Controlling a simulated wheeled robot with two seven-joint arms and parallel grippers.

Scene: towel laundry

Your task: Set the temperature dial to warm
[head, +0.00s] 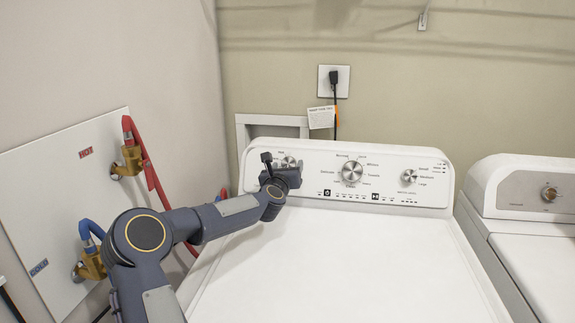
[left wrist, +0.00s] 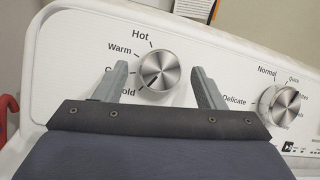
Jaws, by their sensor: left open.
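The temperature dial (left wrist: 160,70) is a round silver knob on the washer's white control panel (head: 318,160), with Hot, Warm and partly hidden cold labels around its left side. In the left wrist view the dial lies between the two open fingers of my left gripper (left wrist: 158,88), with a visible gap on each side. In the head view my left gripper (head: 282,163) is at the panel's left end and partly covers the dial (head: 289,162). The dial's pointer mark is too small to read. My right gripper is not in view.
The cycle dial (left wrist: 281,102) sits to the right of the left gripper; it also shows in the head view (head: 352,172). A load dial (head: 409,176) is farther right. Red (head: 148,165) and blue (head: 91,229) hoses are at left. The washer lid (head: 340,260) is clear.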

